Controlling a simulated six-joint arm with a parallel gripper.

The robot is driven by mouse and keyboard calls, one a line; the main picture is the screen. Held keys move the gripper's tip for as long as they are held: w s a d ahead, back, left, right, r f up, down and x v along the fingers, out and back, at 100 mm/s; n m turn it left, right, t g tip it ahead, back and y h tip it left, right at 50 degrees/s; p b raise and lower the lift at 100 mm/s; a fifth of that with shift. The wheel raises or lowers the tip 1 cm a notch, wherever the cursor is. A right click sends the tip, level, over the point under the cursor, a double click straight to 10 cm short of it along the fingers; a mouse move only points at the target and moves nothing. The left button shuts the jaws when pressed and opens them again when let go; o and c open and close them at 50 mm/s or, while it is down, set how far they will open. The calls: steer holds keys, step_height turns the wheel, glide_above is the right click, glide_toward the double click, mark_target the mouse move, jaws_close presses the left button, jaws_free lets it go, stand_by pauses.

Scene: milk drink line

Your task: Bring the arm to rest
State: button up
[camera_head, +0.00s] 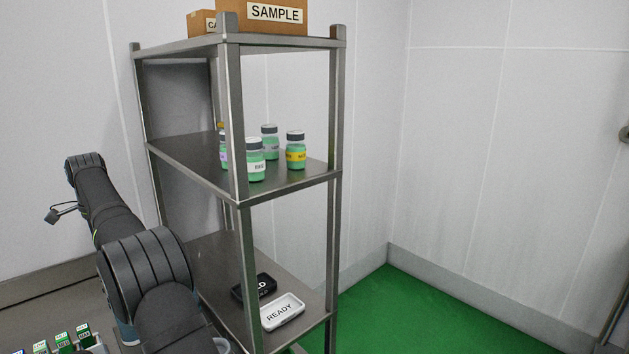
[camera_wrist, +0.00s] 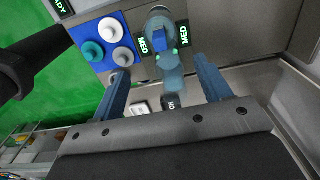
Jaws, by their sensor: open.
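My gripper (camera_wrist: 161,67) shows in the wrist view with its two blue fingers spread apart. Nothing is clamped between them. A teal and blue device (camera_wrist: 168,65) between two MED labels lies beyond the gap between the fingers; its distance from them is hard to tell. In the head view my dark arm stands at the left, bent, in front of the wall and beside the shelf. My fingers do not show there.
A steel shelf (camera_head: 240,120) holds several green jars (camera_head: 255,165), with a SAMPLE box (camera_head: 275,16) on top and READY (camera_head: 282,312) and black (camera_head: 253,287) trays below. Green floor (camera_head: 420,310) at right is clear.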

steer(key=w+d+r, duration=0.1)
steer(key=d, duration=0.6)
steer(key=shift+w+d, duration=0.2)
steer(key=shift+w, duration=0.05)
stand_by(2.4)
